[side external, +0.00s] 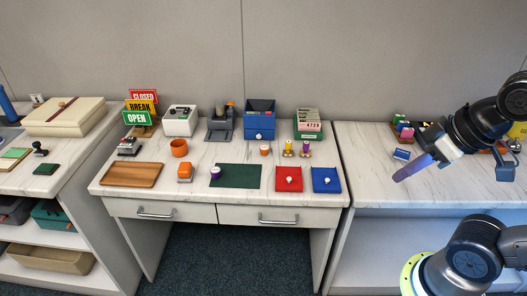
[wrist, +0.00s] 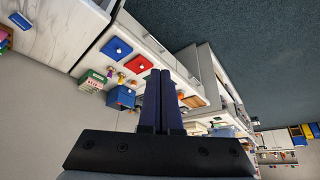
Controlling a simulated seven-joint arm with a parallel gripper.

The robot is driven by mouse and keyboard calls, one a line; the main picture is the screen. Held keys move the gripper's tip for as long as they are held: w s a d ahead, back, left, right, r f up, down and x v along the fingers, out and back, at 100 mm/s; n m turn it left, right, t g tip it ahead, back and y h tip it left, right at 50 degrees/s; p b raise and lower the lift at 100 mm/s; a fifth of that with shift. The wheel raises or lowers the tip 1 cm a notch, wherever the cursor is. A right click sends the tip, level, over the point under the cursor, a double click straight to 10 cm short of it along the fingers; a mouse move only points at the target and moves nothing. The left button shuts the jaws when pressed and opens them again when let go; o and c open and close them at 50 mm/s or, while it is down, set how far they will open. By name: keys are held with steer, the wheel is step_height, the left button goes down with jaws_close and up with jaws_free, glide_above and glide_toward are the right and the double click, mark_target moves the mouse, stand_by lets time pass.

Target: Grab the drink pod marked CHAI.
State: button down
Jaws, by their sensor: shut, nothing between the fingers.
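I cannot make out the word CHAI on anything. Small round items that could be drink pods stand on the middle desk in the side view: a purple one (side external: 215,173) at the left edge of the dark green mat, and an orange and white one (side external: 265,149) behind that mat. Their markings are too small to read. My gripper (side external: 398,179) is over the right-hand desk, well to the right of these items, fingers pointing down-left. In the wrist view its two dark fingers (wrist: 160,85) lie together with nothing between them.
The middle desk carries a wooden tray (side external: 131,186), the green mat (side external: 238,186), a red tray (side external: 281,184), a blue tray (side external: 318,187), an orange mug (side external: 179,147) and a blue box (side external: 260,128). The right-hand desk (side external: 375,180) is mostly clear at its front left.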

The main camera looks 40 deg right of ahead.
stand_by(0.3)
steer(key=shift+c, duration=1.5)
jaws_free()
